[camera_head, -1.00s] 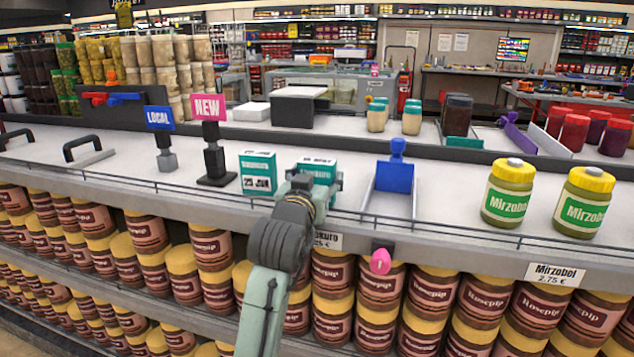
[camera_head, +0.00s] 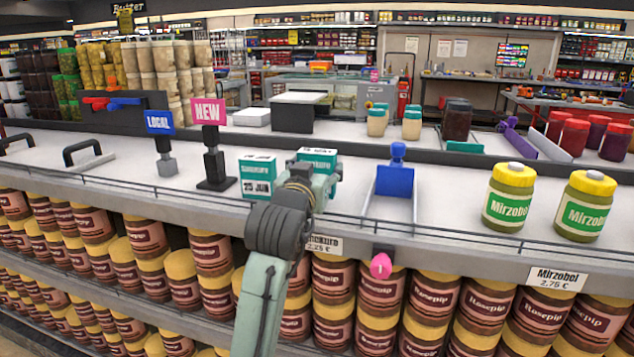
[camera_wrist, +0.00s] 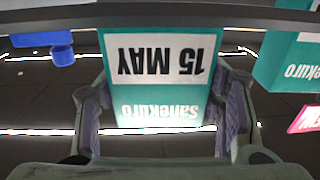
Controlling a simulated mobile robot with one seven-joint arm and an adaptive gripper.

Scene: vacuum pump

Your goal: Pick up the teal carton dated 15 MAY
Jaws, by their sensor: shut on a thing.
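The teal carton dated 15 MAY (camera_wrist: 160,70) fills the middle of the wrist view, upside down, with its white date panel and the name Sanekuro showing. My gripper (camera_wrist: 162,105) is shut on it, one finger against each side. In the head view the top of this carton (camera_head: 318,153) shows above my gripper (camera_head: 312,183), which hides most of its front. A second teal carton (camera_head: 257,177), apparently dated 25 JUN, stands on the shelf just left of it. This neighbour also shows at the right of the wrist view (camera_wrist: 288,60).
A blue holder (camera_head: 395,181) stands to the right on the white shelf. Black and pink NEW sign (camera_head: 209,150) and blue LOCAL sign (camera_head: 162,135) stand to the left. Two Mirzobol jars (camera_head: 510,198) are farther right. A thin wire rail runs along the shelf front.

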